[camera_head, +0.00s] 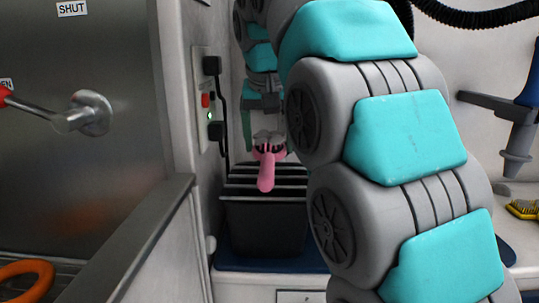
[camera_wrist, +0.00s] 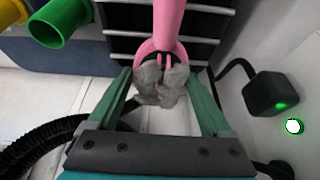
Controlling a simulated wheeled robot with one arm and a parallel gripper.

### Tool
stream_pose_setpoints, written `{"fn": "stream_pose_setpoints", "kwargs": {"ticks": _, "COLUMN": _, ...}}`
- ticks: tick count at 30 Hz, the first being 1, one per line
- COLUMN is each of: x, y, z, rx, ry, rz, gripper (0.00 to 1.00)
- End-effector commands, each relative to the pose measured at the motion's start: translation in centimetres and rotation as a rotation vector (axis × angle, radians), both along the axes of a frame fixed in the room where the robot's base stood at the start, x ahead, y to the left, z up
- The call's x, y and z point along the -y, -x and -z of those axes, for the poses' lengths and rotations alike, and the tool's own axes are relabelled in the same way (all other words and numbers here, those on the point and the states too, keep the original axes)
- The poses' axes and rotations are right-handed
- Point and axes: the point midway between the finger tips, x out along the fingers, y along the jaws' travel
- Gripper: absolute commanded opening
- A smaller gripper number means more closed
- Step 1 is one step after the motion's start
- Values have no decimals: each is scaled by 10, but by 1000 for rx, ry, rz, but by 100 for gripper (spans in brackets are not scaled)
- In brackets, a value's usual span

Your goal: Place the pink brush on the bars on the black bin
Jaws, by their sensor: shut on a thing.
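The pink brush (camera_head: 266,172) hangs from my gripper (camera_head: 268,138) in the head view, its pink handle pointing down and toward the camera. In the wrist view my gripper (camera_wrist: 160,97) is shut on the brush head, with grey fur on it, and the pink handle (camera_wrist: 168,20) reaches away over the bars. The bars also show in the wrist view (camera_wrist: 122,33). The brush appears above the bars; I cannot tell if it touches them.
A wall panel (camera_head: 206,100) with black plugs is left of the bin. A metal partition (camera_head: 120,245) stands at front left. A yellow brush (camera_head: 524,209) lies at the right. A green tube (camera_wrist: 60,22) is left of the bin in the wrist view.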

Motion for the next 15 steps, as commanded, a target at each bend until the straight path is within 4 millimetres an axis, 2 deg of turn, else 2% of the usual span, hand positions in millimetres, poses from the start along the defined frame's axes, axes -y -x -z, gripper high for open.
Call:
{"fn": "stream_pose_setpoints", "kwargs": {"ticks": 5, "x": 1, "y": 2, "z": 22, "rx": -8, "ry": 2, "rz": 0, "gripper": 25}}
{"fn": "stream_pose_setpoints", "kwargs": {"ticks": 15, "x": 0, "y": 1, "z": 33, "rx": 0, "ry": 0, "rz": 1, "gripper": 25}}
